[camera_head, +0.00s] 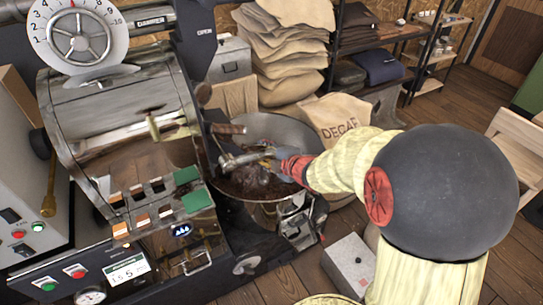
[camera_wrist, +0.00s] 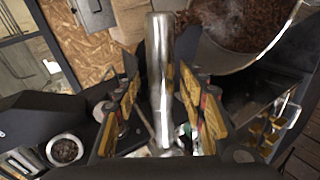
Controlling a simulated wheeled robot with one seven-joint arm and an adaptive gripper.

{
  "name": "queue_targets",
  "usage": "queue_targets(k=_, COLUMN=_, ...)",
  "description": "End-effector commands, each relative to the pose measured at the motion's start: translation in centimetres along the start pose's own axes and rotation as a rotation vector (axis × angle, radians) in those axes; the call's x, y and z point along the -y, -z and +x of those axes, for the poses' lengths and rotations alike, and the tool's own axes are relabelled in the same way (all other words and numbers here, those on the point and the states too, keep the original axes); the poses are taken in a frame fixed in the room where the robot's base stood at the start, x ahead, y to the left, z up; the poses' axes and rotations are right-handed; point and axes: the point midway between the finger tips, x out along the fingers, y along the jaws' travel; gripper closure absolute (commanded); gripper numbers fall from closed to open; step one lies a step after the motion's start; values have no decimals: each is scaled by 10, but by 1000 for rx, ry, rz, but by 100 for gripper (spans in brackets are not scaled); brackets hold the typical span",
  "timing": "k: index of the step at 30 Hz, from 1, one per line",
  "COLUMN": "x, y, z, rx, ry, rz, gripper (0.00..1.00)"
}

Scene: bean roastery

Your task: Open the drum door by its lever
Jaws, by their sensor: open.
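The roaster's drum (camera_head: 128,118) is a worn metal cylinder at the left of the head view. A silver bar, which looks like the door lever (camera_head: 238,158), sticks out from its front over the round cooling tray. In the wrist view the lever (camera_wrist: 161,60) stands upright in the picture as a shiny cylinder between my fingers. My gripper (camera_head: 270,155) is at the lever's outer end, and its yellow-padded fingers (camera_wrist: 158,92) are open on both sides of the bar. I cannot tell whether a pad touches it. The door itself is mostly hidden.
The cooling tray (camera_head: 268,124) with dark beans lies below my gripper. A brown wooden handle (camera_head: 230,129) and a brass-coloured handle (camera_head: 165,124) stick out nearby. Burlap sacks (camera_head: 283,55) and a DECAF sack (camera_head: 338,120) stand behind. A grey box (camera_head: 349,264) is at the lower right.

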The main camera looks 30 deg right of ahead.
Motion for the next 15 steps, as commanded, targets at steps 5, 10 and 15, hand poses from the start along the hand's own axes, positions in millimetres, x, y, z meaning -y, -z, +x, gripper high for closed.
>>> queue_targets(k=5, x=-1, y=-1, z=-29, rx=3, ry=-3, rz=-1, gripper=59)
queue_targets(k=10, x=-1, y=-1, z=-64, rx=4, ry=-3, rz=-2, gripper=59)
queue_targets(k=15, x=-1, y=-1, z=-94, rx=3, ry=-3, rz=-2, gripper=59)
